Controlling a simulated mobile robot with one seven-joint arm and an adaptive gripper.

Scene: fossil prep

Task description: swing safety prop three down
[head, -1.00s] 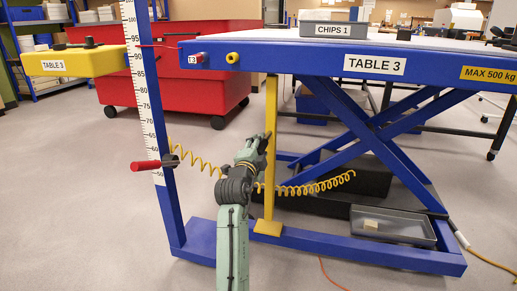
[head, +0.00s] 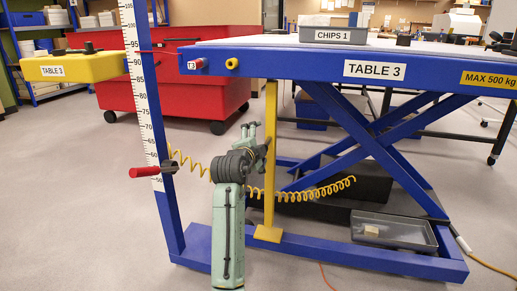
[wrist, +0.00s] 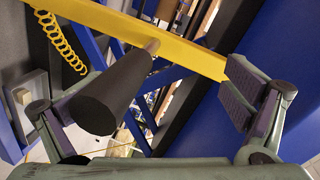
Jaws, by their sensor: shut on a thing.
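Safety prop three is a yellow bar (head: 270,180) under the front edge of the blue lift table marked TABLE 3 (head: 300,62). It stands upright, with its flat foot at the blue base rail. In the wrist view the yellow bar (wrist: 195,57) crosses the top, and a black tapered handle (wrist: 105,95) sticks out from it on a short light-coloured stem. My gripper (head: 252,135) is at the bar's left side, about mid-height.
A yellow coiled hose (head: 300,192) hangs behind the bar. A blue post with a scale (head: 146,100) and a red-handled pointer (head: 150,172) stands at left. A grey tray (head: 395,232) lies under the table, near the base rail. Open floor lies at left.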

